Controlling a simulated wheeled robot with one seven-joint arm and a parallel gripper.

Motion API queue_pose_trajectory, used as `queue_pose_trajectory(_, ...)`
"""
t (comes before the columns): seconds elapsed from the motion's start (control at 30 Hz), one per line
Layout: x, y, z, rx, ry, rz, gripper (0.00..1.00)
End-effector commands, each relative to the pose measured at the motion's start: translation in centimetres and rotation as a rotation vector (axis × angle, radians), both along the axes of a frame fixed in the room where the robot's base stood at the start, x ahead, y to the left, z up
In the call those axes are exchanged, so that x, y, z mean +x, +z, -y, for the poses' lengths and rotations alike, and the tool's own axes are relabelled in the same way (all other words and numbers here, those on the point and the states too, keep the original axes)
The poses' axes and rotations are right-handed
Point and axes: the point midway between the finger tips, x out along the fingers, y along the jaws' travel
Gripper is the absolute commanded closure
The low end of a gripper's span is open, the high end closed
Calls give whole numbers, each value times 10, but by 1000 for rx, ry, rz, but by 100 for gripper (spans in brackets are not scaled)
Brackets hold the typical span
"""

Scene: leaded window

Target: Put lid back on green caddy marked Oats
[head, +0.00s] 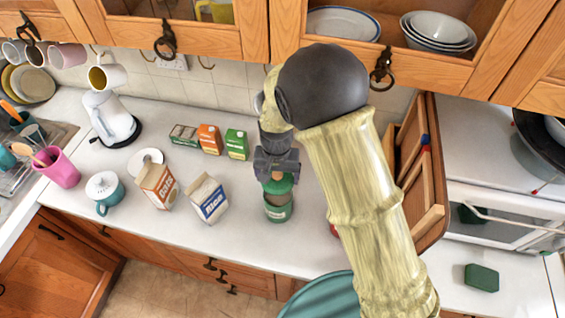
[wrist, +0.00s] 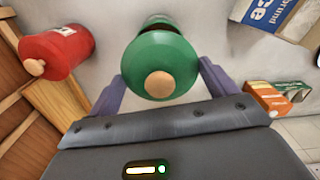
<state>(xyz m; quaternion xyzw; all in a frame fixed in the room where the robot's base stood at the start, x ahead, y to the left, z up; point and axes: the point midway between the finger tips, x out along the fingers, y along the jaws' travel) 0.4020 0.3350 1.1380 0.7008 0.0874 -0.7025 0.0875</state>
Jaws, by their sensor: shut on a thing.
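The green caddy (head: 278,209) stands upright on the white counter, its label too small to read. My gripper (head: 278,180) is above it, pointing down, and is shut on the green lid (head: 279,185). In the wrist view the round green lid (wrist: 160,57) with its wooden knob (wrist: 159,85) sits between the two purple fingers of my gripper (wrist: 160,85). In the head view the lid is just above the caddy's opening and looks slightly tilted. The lid hides most of the caddy in the wrist view, so I cannot tell whether they touch.
An Oats carton (head: 157,186) and a blue-and-white carton (head: 208,198) stand to the left. Small boxes (head: 210,138) stand behind. A red canister (wrist: 55,52) is close by in the wrist view. A wooden rack (head: 425,175) stands to the right, under the cupboards (head: 230,40).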

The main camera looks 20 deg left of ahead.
Motion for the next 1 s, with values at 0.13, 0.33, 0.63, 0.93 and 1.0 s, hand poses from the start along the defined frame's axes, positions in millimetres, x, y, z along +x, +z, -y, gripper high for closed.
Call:
queue_pose_trajectory(0.13,0,0,0,0,0,0,37)
queue_pose_trajectory(0.33,0,0,0,0,0,0,37)
queue_pose_trajectory(0.63,0,-10,0,0,0,0,37)
queue_pose_trajectory(0.93,0,-34,0,0,-1,-1,37)
queue_pose_trajectory(1.0,0,-40,0,0,-1,-1,37)
